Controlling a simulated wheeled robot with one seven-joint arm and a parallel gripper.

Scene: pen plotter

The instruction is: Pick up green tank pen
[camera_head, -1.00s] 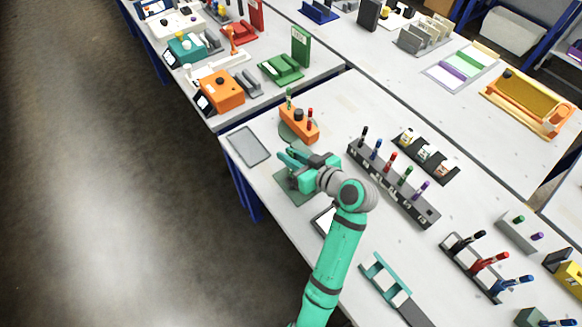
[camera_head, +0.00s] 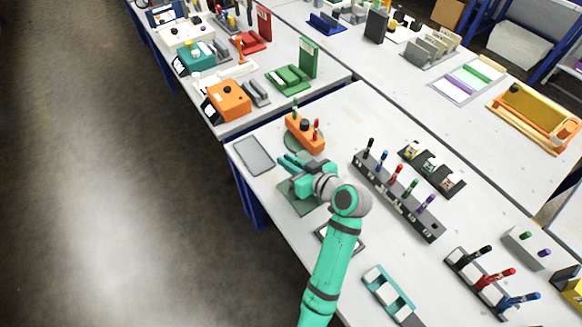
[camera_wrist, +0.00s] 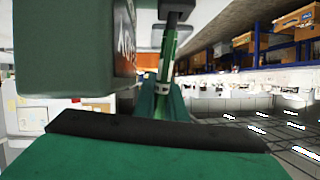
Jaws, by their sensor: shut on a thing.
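My gripper (camera_head: 287,162) points left over the near table, above a dark green mat (camera_head: 300,199). In the wrist view its fingers (camera_wrist: 166,100) are shut on an upright slim green pen with a black upper part, which looks like the green tank pen (camera_wrist: 168,62). Its lower end is hidden behind the fingers. In the head view the held pen cannot be made out against my green gripper. Another green pen (camera_head: 410,188) stands in the long dark rack (camera_head: 378,183).
An orange block (camera_head: 304,137) with green, black and red tops stands just behind my gripper. A grey flat tray (camera_head: 253,156) lies to its left. The dark rack stands to the right. A teal-ended holder (camera_head: 388,291) and a dark-framed panel (camera_head: 349,241) lie nearer.

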